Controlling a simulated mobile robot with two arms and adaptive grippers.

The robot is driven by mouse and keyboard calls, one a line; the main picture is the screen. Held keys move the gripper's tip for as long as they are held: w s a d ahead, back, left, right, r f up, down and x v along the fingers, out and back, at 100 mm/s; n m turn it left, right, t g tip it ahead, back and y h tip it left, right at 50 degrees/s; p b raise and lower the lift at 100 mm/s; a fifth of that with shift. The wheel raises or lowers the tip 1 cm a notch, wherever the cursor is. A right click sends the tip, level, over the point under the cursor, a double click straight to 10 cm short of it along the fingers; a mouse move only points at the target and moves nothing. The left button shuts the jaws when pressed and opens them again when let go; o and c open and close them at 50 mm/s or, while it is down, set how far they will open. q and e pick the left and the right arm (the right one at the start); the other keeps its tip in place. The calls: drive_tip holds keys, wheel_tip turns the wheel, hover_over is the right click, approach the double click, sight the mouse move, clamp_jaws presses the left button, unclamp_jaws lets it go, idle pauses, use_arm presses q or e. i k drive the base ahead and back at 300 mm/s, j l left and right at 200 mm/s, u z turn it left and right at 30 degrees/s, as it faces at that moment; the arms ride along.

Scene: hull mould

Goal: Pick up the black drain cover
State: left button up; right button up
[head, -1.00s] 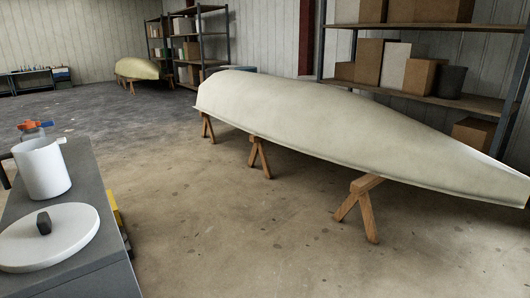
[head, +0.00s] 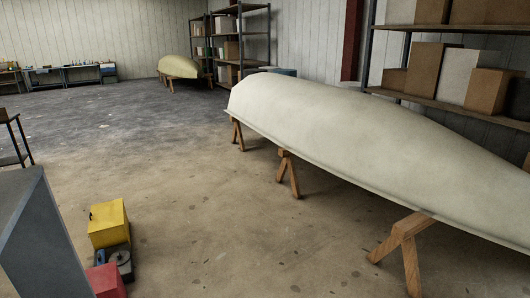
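I cannot make out a black drain cover for certain in the head view. A small dark object with a round grey part (head: 120,259) sits low at the left, between a yellow box (head: 108,223) and a red box (head: 105,281). It is too small to tell what it is. Neither of my grippers is in view.
A grey bench or cabinet (head: 38,235) stands close at the left edge. A long cream hull (head: 370,145) rests upside down on wooden trestles (head: 403,250) at the right. Shelves with boxes (head: 455,75) stand behind it. The floor (head: 235,235) between is clear.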

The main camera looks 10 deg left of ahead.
sight(119, 256)
drive_tip(key=i+j+u, duration=0.1)
drive_tip(key=i+j, duration=0.35)
drive_tip(key=i+j+u, duration=0.15)
drive_tip(key=i+j, duration=0.25)
drive_tip(key=i, duration=0.25)
drive_tip(key=i+j+u, duration=0.1)
drive_tip(key=i+j, duration=0.25)
drive_tip(key=i, duration=0.2)
